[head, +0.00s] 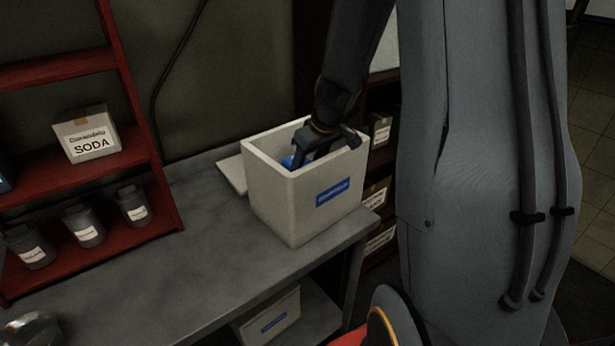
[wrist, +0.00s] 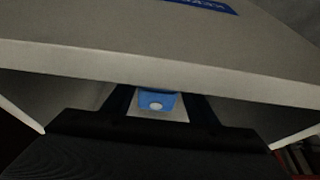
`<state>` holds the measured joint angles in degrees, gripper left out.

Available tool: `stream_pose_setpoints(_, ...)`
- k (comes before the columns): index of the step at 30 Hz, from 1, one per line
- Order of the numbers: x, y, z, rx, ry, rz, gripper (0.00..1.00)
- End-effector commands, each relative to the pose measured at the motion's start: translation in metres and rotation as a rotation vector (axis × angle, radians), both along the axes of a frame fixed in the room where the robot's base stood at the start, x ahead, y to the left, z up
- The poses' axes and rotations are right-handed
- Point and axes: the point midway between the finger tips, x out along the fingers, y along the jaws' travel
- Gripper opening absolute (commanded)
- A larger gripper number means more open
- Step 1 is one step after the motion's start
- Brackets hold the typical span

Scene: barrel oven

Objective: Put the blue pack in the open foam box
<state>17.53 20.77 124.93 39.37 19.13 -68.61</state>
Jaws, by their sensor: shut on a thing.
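The open foam box (head: 275,200) is white with a blue label on its front and stands upright on the grey bench. Its near wall fills much of the wrist view (wrist: 160,62). My gripper (head: 303,160) reaches down through the open top of the box. It is shut on the blue pack (head: 289,161), which is inside the box below the rim. In the wrist view the pack (wrist: 157,101) shows as a blue piece with a white round spot between the two dark fingers. The pack's lower part is hidden, and I cannot tell if it touches the box floor.
A white lid or panel (head: 232,174) lies beside the box at its left. A red shelf (head: 150,185) at left holds a SODA box (head: 87,137) and several grey jars. Another white box (head: 270,315) sits under the bench. The bench top (head: 190,265) left of the box is clear.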

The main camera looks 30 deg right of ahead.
Motion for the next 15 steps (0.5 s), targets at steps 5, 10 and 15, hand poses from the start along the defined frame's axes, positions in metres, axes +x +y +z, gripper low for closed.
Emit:
stream_pose_setpoints(5, -0.001, 0.001, -0.027, 0.002, 0.004, 0.000, 0.22)
stream_pose_setpoints(10, 0.000, 0.000, -0.037, 0.000, 0.001, 0.000, 0.22)
stream_pose_setpoints(15, 0.000, 0.000, -0.037, -0.001, 0.001, 0.001, 0.22)
